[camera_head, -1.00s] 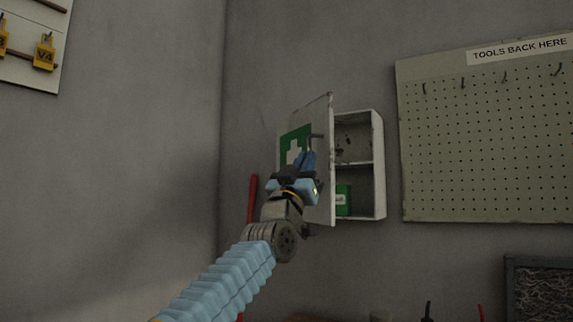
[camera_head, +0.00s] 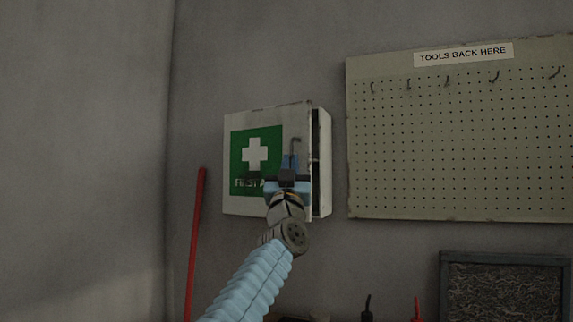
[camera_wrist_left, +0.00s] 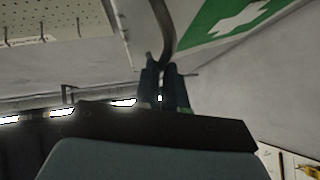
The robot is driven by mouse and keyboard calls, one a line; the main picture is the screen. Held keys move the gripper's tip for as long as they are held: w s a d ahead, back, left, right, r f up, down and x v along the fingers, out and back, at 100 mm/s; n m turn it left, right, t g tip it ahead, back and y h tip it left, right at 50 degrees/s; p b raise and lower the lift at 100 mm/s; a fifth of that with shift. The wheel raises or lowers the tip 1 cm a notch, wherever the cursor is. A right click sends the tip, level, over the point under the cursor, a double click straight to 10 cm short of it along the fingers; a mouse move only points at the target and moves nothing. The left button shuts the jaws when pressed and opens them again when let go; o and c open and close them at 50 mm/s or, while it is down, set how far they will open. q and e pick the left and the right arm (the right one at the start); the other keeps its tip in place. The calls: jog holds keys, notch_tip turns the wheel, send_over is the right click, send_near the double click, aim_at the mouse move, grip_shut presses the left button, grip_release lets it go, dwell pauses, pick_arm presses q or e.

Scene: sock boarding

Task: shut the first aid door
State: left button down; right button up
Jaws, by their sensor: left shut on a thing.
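The first aid door (camera_head: 240,118) is white with a green panel and a white cross. It stands slightly ajar in front of the white cabinet body (camera_head: 325,165), with a narrow dark gap along its right edge. My left gripper (camera_head: 291,165) is at the door's right side, shut on the door's handle (camera_head: 297,146). In the left wrist view the fingers (camera_wrist_left: 167,85) close around the dark handle bar (camera_wrist_left: 163,25), beside the green sign (camera_wrist_left: 225,25). The inside of the cabinet is almost wholly hidden. My right gripper is not in view.
A pegboard (camera_head: 450,150) with several hooks, labelled for tools, hangs to the right of the cabinet. A red pole (camera_head: 195,245) leans at the left wall corner. A dark framed panel (camera_head: 505,285) is at lower right.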

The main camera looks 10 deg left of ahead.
pick_arm(q)
jog(key=shift+d+h, duration=0.3)
jog(key=c, duration=1.2)
grip_release()
jog(key=shift+d, duration=0.15)
jog(key=b+v, duration=1)
jog(key=v, duration=0.3)
jog(key=shift+s+f, duration=0.25)
jog(key=shift+s, duration=0.1)
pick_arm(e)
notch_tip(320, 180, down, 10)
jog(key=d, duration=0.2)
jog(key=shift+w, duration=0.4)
